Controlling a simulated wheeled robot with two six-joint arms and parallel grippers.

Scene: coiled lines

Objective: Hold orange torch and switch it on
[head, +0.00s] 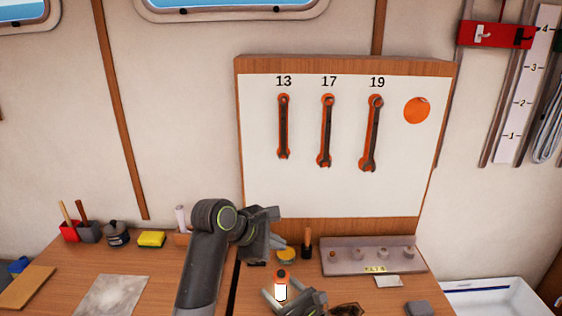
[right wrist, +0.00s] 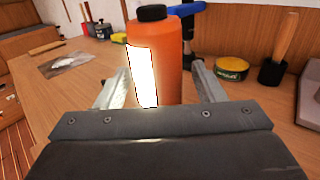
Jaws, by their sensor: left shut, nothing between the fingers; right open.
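The orange torch (head: 281,275) stands upright near the front of the workbench, with a black cap on top. It shows large in the right wrist view (right wrist: 172,60), with a bright white panel on its side; I cannot tell whether the panel is lit. My right gripper (head: 290,296) is open, its two fingers on either side of the torch's lower part; they also show in the right wrist view (right wrist: 158,80). My left gripper (head: 282,242) is shut and empty, just above and behind the torch. The torch's base is hidden by the right gripper's body.
Behind the torch are a yellow tin (right wrist: 231,68) and a wooden-handled tool (right wrist: 275,62) in a black holder. A grey rack (head: 340,262) with knobs stands to the right. A board (head: 300,195) with wrenches is on the wall. A yellow sponge (head: 152,239) lies left.

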